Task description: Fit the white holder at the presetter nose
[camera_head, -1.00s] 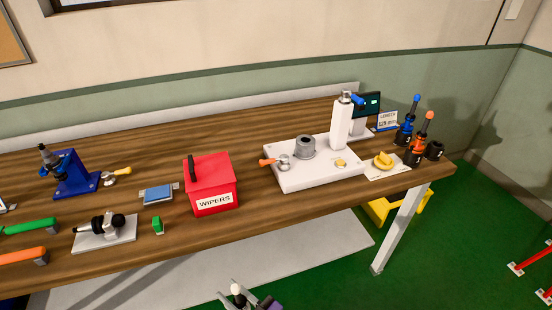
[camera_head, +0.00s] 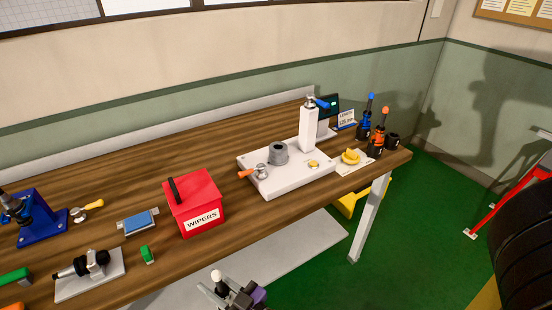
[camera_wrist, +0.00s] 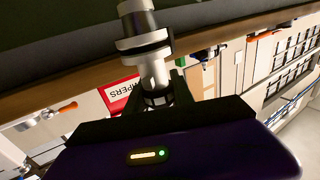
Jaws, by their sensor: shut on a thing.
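The presetter has a white base (camera_head: 293,183), a grey round nose (camera_head: 278,153) with an open top, and a white column (camera_head: 308,130) behind it. My gripper (camera_head: 222,291) is in front of the bench, low in the head view, apart from the presetter. It is shut on the white holder (camera_head: 215,276), whose white tip shows above the jaws. In the wrist view the holder (camera_wrist: 143,27) looks silvery white with a wide flange and sits between the fingers. Its lower end is partly hidden by the jaws.
A red wipers box (camera_head: 190,190) stands left of the presetter. An orange-handled lever (camera_head: 247,173) sits at the base's left edge. Blue (camera_head: 365,118) and orange (camera_head: 378,140) holders and a yellow part (camera_head: 351,155) are to the right.

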